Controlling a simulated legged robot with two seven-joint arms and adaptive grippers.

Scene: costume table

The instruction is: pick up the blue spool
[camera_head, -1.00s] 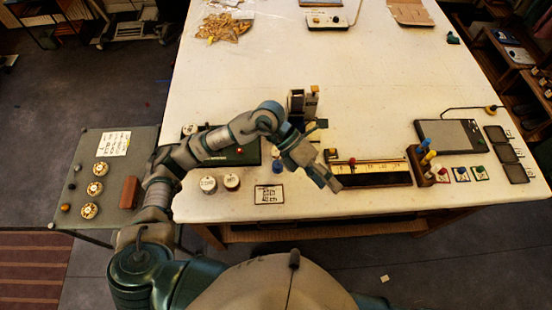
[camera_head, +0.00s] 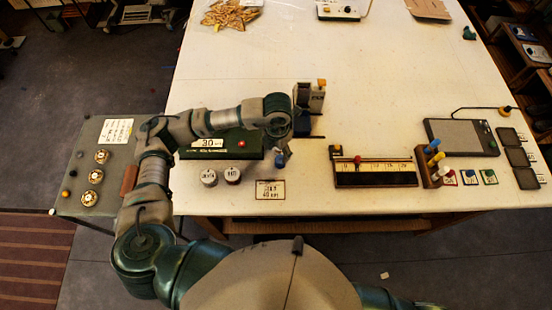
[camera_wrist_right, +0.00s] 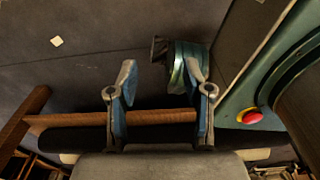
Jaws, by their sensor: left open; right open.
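My left arm reaches over the table's near left part. My left gripper (camera_head: 281,159) points down beside the green scale and is open by its look, though its fingers are small here. In the earlier picture a small blue thing, possibly the blue spool, stood at this spot; now I cannot separate it from the blue-grey fingers. An upright blue piece (camera_head: 433,146) also stands in a wooden rack (camera_head: 427,178) at the right, well away from my grippers. My right gripper (camera_wrist_right: 160,70) is open and empty in the right wrist view, over the floor.
The green scale (camera_head: 190,153) reads 30. Two round-lidded pots (camera_head: 220,176) and a label card (camera_head: 270,190) lie near the front edge. A dispenser (camera_head: 312,97) stands behind the gripper. A ruler box (camera_head: 375,179) lies right of it. The table's middle is clear.

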